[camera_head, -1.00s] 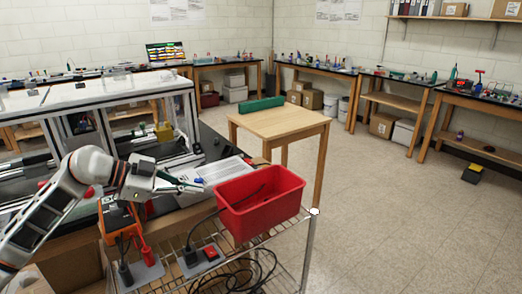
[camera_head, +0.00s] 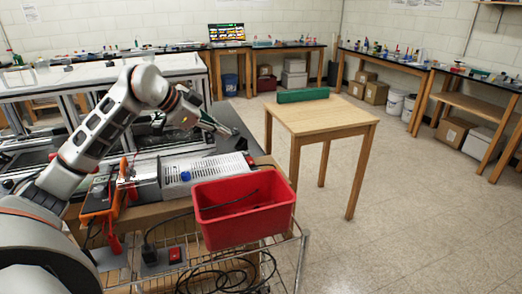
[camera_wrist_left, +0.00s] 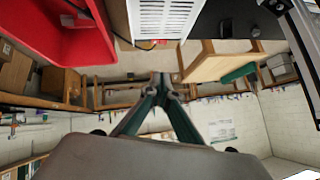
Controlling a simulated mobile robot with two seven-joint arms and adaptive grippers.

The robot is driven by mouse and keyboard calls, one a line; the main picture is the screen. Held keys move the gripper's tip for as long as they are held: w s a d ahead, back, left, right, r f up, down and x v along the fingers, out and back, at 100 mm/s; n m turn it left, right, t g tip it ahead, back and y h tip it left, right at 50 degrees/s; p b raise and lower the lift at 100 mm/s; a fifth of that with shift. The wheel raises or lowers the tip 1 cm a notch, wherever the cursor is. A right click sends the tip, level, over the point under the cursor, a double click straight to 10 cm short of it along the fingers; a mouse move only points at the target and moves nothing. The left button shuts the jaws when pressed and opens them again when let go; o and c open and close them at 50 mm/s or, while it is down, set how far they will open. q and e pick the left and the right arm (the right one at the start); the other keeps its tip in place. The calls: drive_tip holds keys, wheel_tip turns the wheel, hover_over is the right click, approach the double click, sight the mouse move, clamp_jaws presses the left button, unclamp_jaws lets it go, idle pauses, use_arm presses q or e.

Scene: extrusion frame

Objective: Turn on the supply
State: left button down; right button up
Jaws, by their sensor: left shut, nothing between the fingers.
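The supply appears to be the metal box with a slotted top (camera_head: 215,170), lying on the bench behind the red bin. A blue knob (camera_head: 185,176) shows at its front. The slotted box also shows at the top of the left wrist view (camera_wrist_left: 165,18). My left gripper (camera_head: 232,133) is shut and empty, above and behind the box, apart from it. In the left wrist view its green fingers (camera_wrist_left: 160,80) meet at the tips. A grey socket block with a red switch (camera_head: 175,255) sits on the wire shelf below. My right gripper is not in view.
The red bin (camera_head: 245,222) stands close in front of the box. An orange tool-like device (camera_head: 100,205) stands left of it. Black cables (camera_head: 225,280) lie on the wire shelf. A wooden table (camera_head: 325,115) stands to the right; open floor lies beyond it.

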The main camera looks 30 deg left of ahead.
use_arm(q)
drive_tip(key=p, duration=0.2)
hover_over(244, 159)
drive_tip(key=s+d, duration=0.1)
drive_tip(key=s, duration=0.1)
drive_tip(key=f, duration=0.5)
drive_tip(key=shift+w+f, duration=0.2)
drive_tip(key=shift+f, duration=0.15)
drive_tip(key=f, duration=0.1)
drive_tip(key=w+f, duration=0.1)
drive_tip(key=f, duration=0.1)
drive_tip(key=shift+a+f, duration=0.15)
drive_tip(key=shift+f, duration=0.1)
drive_tip(key=shift+w+a+f, duration=0.15)
drive_tip(key=shift+w+f, duration=0.05)
drive_tip(key=shift+f, duration=0.4)
drive_tip(key=shift+a, duration=0.15)
